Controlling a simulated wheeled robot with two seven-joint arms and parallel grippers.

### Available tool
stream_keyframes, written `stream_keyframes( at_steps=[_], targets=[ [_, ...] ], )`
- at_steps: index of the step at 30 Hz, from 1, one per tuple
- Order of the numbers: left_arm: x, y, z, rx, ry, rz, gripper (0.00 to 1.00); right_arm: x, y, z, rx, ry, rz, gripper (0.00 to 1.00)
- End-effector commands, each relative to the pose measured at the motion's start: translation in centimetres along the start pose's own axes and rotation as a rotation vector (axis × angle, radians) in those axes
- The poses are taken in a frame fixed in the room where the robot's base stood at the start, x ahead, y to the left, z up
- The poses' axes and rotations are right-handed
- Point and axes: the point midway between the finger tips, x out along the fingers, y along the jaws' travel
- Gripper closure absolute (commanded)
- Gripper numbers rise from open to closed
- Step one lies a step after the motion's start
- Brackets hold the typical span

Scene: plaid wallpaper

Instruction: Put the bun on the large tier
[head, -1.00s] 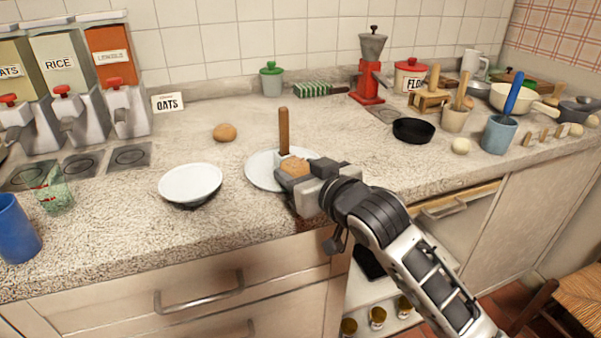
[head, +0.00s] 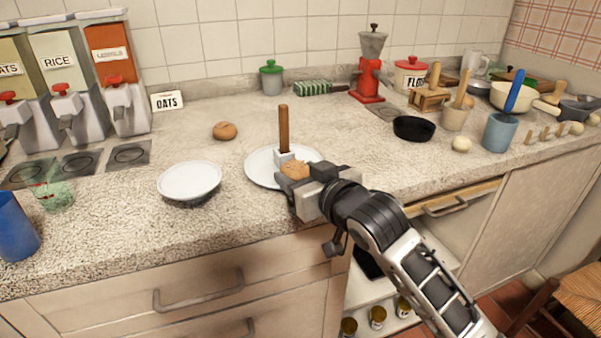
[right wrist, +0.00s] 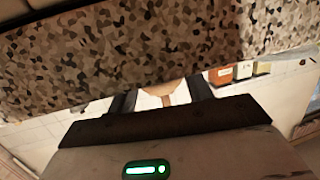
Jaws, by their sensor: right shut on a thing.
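A round brown bun (head: 295,171) is in the jaws of my right gripper (head: 303,175), over the near right part of a wide white plate tier (head: 262,170). A wooden post with a pale square base stands up at the middle of this tier. I cannot tell whether the bun touches the plate. The right wrist view shows the two fingers (right wrist: 162,102) with a tan shape between them, too small to make out clearly. A second white plate (head: 189,181), slightly raised on a dark base, is to the left. My left gripper is not in view.
Another brown bun (head: 224,131) lies on the counter behind the plates. A blue cup (head: 14,228) and a green-tinted glass (head: 53,193) are at the left. A black pan (head: 413,128) and a blue crock (head: 500,133) are at the right. The counter's front edge is close under my gripper.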

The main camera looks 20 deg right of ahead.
Motion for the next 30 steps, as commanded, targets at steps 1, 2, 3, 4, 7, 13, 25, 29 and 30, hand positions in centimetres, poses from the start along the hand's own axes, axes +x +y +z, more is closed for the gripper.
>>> stream_keyframes(
  at_steps=[1, 2, 3, 4, 7, 13, 25, 29, 30],
  targets=[
    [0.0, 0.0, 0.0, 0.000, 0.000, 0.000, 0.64, 0.0, 0.0, 0.0, 0.000, 0.001, 0.000, 0.41],
    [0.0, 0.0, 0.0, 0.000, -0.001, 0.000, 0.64, 0.0, 0.0, 0.0, 0.000, 0.000, 0.000, 0.33],
    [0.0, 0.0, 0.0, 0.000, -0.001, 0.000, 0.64, 0.0, 0.0, 0.0, 0.000, 0.000, 0.000, 0.24],
    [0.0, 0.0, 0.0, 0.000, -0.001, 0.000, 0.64, 0.0, 0.0, 0.0, 0.000, 0.000, 0.000, 0.24],
    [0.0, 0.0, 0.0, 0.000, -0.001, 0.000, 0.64, 0.0, 0.0, 0.0, 0.000, 0.000, 0.000, 0.24],
    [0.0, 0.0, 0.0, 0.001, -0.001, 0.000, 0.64, 0.0, 0.0, 0.0, 0.000, 0.000, 0.000, 0.24],
    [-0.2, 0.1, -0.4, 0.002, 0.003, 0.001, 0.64, -7.6, 0.0, 0.1, -0.001, -0.003, -0.001, 0.24],
    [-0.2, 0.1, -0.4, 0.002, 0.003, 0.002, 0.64, -10.9, -0.1, 0.1, -0.001, -0.003, -0.001, 0.24],
    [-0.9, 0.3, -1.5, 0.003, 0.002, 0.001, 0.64, -11.5, 0.0, -0.5, 0.002, -0.007, -0.001, 0.24]
  ],
)
